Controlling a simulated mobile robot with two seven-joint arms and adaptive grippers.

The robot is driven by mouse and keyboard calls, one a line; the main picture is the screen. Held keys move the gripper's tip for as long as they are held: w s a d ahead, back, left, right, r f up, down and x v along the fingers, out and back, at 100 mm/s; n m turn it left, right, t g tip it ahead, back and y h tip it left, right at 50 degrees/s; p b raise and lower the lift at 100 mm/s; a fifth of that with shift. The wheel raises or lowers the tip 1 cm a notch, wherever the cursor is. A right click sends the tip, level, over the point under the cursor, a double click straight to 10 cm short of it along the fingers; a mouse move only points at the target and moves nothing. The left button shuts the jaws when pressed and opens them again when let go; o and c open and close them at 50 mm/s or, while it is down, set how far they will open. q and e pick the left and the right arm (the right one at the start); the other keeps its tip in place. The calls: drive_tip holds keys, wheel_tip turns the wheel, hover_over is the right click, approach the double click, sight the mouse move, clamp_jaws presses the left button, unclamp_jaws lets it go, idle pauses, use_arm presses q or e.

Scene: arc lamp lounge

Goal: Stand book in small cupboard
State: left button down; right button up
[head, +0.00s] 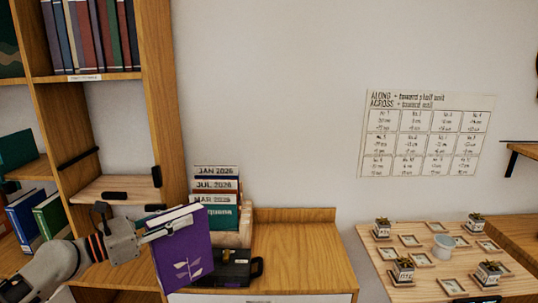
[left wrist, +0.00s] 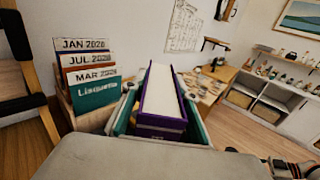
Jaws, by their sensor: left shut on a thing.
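A purple book (head: 183,258) with a pale leaf design on its cover is held upright and slightly tilted in front of the low wooden cabinet (head: 310,262). My left gripper (head: 165,224) is shut on the book near its top edge. In the left wrist view the book (left wrist: 160,105) stands between the grey fingers, its pale page edge facing the camera. I cannot tell which piece of furniture is the small cupboard. The tall wooden shelf unit (head: 160,100) stands at the left, with an open bay behind my arm.
A wooden holder with dated cards (head: 215,185) and a black case (head: 235,268) stand on the low cabinet, close to the book. Books (head: 50,215) fill part of the shelf unit's lower left. A board with small potted plants (head: 405,268) is at the right.

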use_arm(q)
drive_tip(key=s+d, duration=0.1)
drive_tip(key=s+d+f, duration=0.1)
drive_tip(key=s, duration=0.1)
drive_tip(key=s+d+f, duration=0.1)
drive_tip(key=s, duration=0.1)
drive_tip(key=shift+d, duration=0.3)
drive_tip(key=n+t+y, duration=0.6)
drive_tip(key=n+y, duration=0.2)
drive_tip(key=y, duration=0.3)
approach(186, 237)
drive_tip(key=shift+s+a+f, duration=3.45)
drive_tip(key=shift+s+f, duration=0.05)
drive_tip(key=shift+s, duration=0.5)
use_arm(e)
drive_tip(key=c, duration=0.4)
use_arm(q)
drive_tip(key=d+y, duration=0.1)
drive_tip(key=d+n, duration=0.1)
drive_tip(key=d, duration=0.1)
drive_tip(key=d+y, duration=0.1)
drive_tip(key=shift+w+d+r+n+y, duration=0.15)
drive_tip(key=shift+d+r+n+y, duration=0.15)
drive_tip(key=shift+d+r+n, duration=0.1)
use_arm(e)
drive_tip(key=shift+o, duration=0.2)
use_arm(q)
drive_tip(key=shift+a, duration=0.1)
use_arm(e)
drive_tip(key=shift+a, duration=0.1)
